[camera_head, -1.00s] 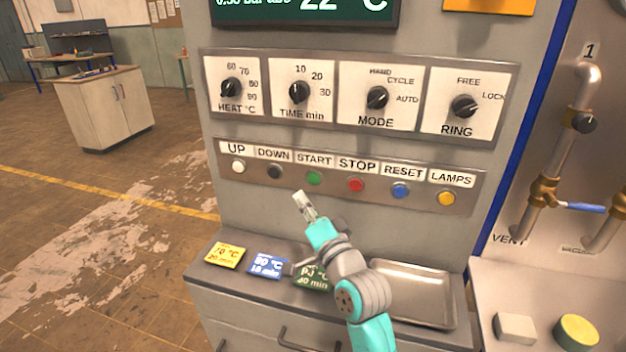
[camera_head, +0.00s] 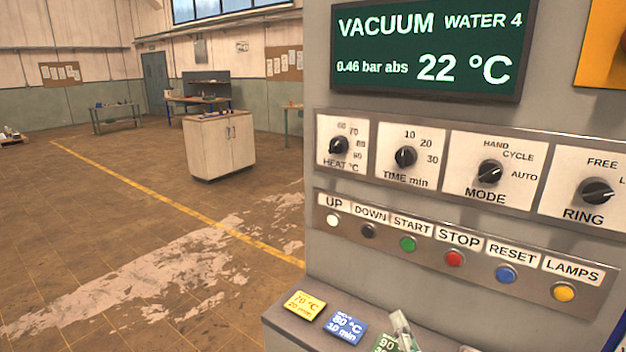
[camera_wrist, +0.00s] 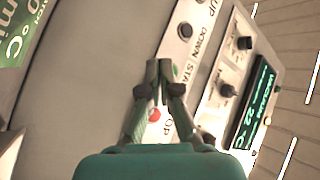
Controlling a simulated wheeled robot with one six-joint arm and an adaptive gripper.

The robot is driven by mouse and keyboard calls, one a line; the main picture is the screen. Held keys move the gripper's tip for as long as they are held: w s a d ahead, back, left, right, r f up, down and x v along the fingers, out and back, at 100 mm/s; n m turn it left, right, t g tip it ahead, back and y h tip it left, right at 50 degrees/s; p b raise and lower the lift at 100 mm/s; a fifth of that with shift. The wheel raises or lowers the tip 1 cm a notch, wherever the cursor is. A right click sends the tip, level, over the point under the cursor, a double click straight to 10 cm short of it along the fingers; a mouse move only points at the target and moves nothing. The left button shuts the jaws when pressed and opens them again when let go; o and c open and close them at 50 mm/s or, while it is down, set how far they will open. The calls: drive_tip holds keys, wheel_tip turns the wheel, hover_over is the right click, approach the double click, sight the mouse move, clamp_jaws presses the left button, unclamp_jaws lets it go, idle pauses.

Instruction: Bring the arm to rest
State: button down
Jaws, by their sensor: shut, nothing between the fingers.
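My gripper (camera_head: 401,326) shows only as its tip at the bottom of the head view, in front of the green card on the ledge; the rest of my arm is out of that frame. In the wrist view my gripper (camera_wrist: 159,78) has its two fingers together, empty, in front of the button row. The image cannot show whether the fingertips touch the panel. The button strip (camera_head: 385,258) carries UP, DOWN, START, STOP, RESET and LAMPS buttons. The screen (camera_head: 425,45) reads "VACUUM", "WATER 4", "0.46 bar abs" and "22 °C".
Above the buttons is a knob panel (camera_head: 440,165) with HEAT, TIME, MODE and RING. A yellow card (camera_head: 306,305), a blue card (camera_head: 345,326) and a partly hidden green card (camera_head: 388,343) lie on the ledge. Open floor (camera_head: 130,240) spreads left, with a cabinet (camera_head: 218,147) farther back.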

drive_tip(key=s+f+n+g+h, duration=0.1)
drive_tip(key=s+f+n, duration=0.1)
drive_tip(key=s+f, duration=0.75)
drive_tip(key=s+f+n+g+h, duration=0.1)
drive_tip(key=s+f, duration=0.5)
drive_tip(key=s, duration=0.6)
drive_tip(key=s+n+g, duration=0.3)
drive_tip(key=s+n, duration=0.3)
drive_tip(key=s, duration=1.8)
drive_tip(key=shift+s+d+r, duration=0.2)
